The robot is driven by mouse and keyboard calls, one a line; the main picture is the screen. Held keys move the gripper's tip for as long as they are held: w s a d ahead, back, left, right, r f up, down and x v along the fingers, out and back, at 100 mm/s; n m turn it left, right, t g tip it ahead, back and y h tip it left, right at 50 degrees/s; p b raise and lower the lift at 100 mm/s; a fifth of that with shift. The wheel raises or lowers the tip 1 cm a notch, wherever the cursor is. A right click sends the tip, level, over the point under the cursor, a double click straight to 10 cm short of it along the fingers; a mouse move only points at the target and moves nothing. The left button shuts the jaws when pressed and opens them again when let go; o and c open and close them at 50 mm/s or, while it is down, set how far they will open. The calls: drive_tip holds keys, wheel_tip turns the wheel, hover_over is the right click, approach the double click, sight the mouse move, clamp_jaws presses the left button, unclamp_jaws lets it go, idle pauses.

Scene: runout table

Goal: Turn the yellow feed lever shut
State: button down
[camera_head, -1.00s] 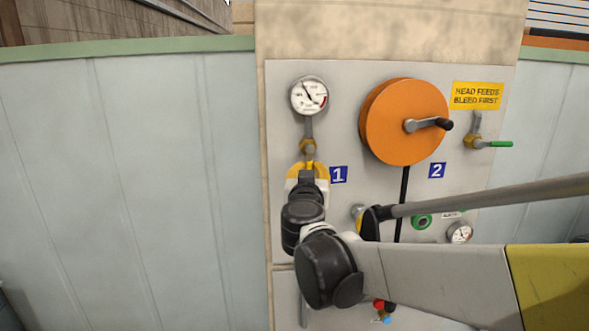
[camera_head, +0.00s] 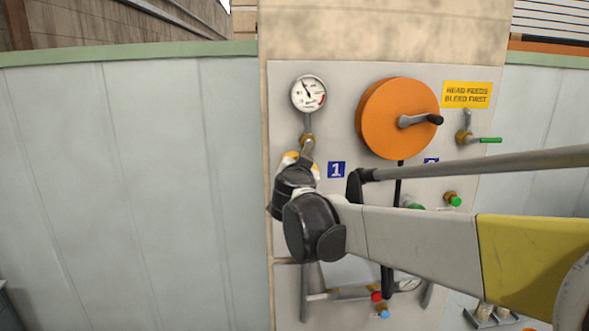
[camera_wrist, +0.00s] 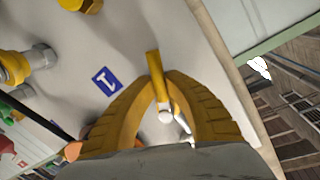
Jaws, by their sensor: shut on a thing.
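The yellow feed lever (camera_wrist: 153,64) shows in the wrist view as a yellow bar between my two yellow fingers. My gripper (camera_wrist: 161,82) is shut on it, with the bar's end standing out past the fingertips. In the head view, my gripper (camera_head: 301,161) is just below the brass valve (camera_head: 306,140) under the left gauge. My fingers and black wrist hide the lever's grip there.
The blue "1" plate (camera_head: 336,169) is just right of my gripper. An orange wheel (camera_head: 398,118) with a crank, and a green-handled valve (camera_head: 485,140), are farther right. The left gauge (camera_head: 308,94) is above. Plain wall panels lie left.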

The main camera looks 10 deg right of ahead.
drive_tip(key=m, duration=0.1)
drive_tip(key=a+r+m, duration=0.1)
drive_tip(key=m, duration=0.1)
drive_tip(key=shift+a+g+y, duration=0.15)
drive_tip(key=shift+g+y, duration=0.15)
drive_tip(key=shift+y, duration=0.1)
drive_tip(key=m, duration=0.1)
drive_tip(key=r+m, duration=0.1)
drive_tip(key=shift+a+m+y+b, duration=0.3)
drive_tip(key=shift+a+b, duration=0.05)
drive_tip(key=shift+b, duration=0.05)
drive_tip(key=m, duration=0.1)
drive_tip(key=r+m, duration=0.1)
drive_tip(key=shift+w+a+r+m+y, duration=0.1)
drive_tip(key=shift+a+m+y, duration=0.15)
drive_tip(key=shift+m+y, duration=0.15)
drive_tip(key=shift+a+r+m+y, duration=0.1)
drive_tip(key=shift+r+m+y, duration=0.4)
drive_tip(key=shift+m, duration=0.6)
drive_tip(key=shift+r, duration=0.15)
drive_tip(key=c, duration=1.4)
unclamp_jaws()
